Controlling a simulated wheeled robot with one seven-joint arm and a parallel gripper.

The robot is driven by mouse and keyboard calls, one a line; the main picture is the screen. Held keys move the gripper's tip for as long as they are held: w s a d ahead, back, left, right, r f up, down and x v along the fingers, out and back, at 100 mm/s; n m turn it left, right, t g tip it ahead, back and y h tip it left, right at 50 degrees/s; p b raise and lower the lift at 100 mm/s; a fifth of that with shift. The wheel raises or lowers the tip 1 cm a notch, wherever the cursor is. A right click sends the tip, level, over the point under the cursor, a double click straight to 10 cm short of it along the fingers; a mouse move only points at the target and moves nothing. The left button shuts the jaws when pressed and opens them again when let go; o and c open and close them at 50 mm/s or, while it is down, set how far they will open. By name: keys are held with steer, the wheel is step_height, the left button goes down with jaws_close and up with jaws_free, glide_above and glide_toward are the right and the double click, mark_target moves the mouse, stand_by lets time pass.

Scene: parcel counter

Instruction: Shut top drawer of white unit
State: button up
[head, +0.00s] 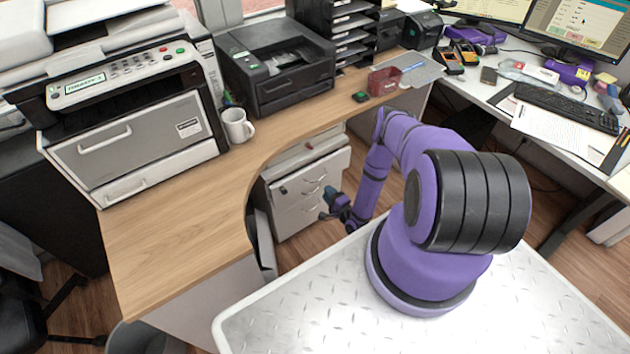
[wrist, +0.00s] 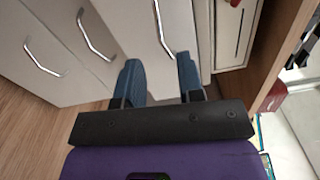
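The white drawer unit (head: 297,213) stands under the wooden counter, with several metal handles on its front. Its top drawer (head: 322,169) appears pulled out, with a pale area showing behind its front edge; how far is hard to tell. In the wrist view the top drawer front (wrist: 138,30) with its handle lies just beyond the fingertips, and the lower fronts are to its left. My gripper (head: 327,206) is in front of the unit on its right side. In the wrist view my gripper (wrist: 158,72) has its two blue fingers apart with nothing between them. Contact with the drawer cannot be told.
The wooden counter (head: 170,215) curves above the unit and its edge is close at the right in the wrist view. On it stand a printer (head: 277,65), a white mug (head: 237,125) and a red container (head: 383,82). Wooden floor is clear before the unit.

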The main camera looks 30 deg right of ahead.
steer(key=w, duration=0.8)
steer(key=shift+a, duration=0.1)
steer(key=shift+c, duration=0.5)
steer(key=shift+w, duration=0.1)
jaws_close()
